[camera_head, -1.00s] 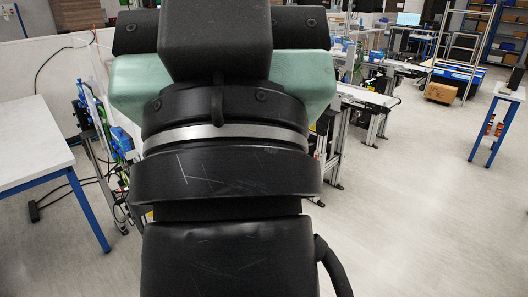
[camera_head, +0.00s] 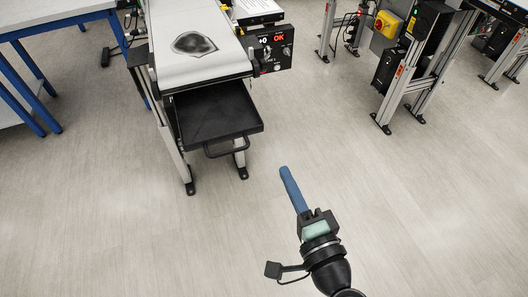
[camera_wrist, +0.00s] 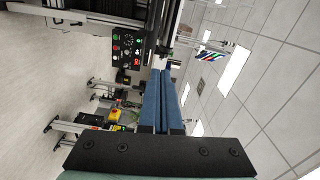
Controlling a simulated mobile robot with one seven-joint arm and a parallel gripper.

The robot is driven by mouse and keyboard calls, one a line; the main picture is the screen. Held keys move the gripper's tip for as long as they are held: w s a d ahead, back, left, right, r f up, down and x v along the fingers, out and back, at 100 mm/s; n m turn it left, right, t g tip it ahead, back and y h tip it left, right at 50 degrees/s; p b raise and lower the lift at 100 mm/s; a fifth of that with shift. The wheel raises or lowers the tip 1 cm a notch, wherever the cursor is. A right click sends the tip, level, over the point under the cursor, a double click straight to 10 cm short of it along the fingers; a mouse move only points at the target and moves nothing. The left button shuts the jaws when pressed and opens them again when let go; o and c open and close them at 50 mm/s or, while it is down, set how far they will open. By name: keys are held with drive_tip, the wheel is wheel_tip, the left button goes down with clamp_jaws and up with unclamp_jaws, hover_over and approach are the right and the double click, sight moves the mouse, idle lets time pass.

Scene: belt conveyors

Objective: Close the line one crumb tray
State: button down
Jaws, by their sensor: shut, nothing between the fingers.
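The crumb tray (camera_head: 217,112) is a black shallow tray that sticks out, pulled open, from under the end of a belt conveyor (camera_head: 190,58) in the head view. A black loop handle (camera_head: 226,149) is on its front edge. My gripper (camera_head: 284,171) has blue fingers and is in front of the tray, to its lower right, apart from it. In the wrist view the two blue fingers (camera_wrist: 161,72) lie together with nothing between them. I cannot make out the tray clearly in the wrist view.
A control box (camera_head: 271,49) with a red "OK" display sits at the conveyor's right side. Its legs (camera_head: 187,165) flank the tray. A blue-legged table (camera_head: 60,20) is at the left. Another conveyor stand (camera_head: 410,65) is at the right. The floor between is clear.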

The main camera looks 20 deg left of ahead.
wheel_tip(320, 180, down, 2)
drive_tip(key=f, duration=0.1)
drive_tip(key=m+p, duration=0.1)
approach(260, 130)
drive_tip(key=x, duration=0.7)
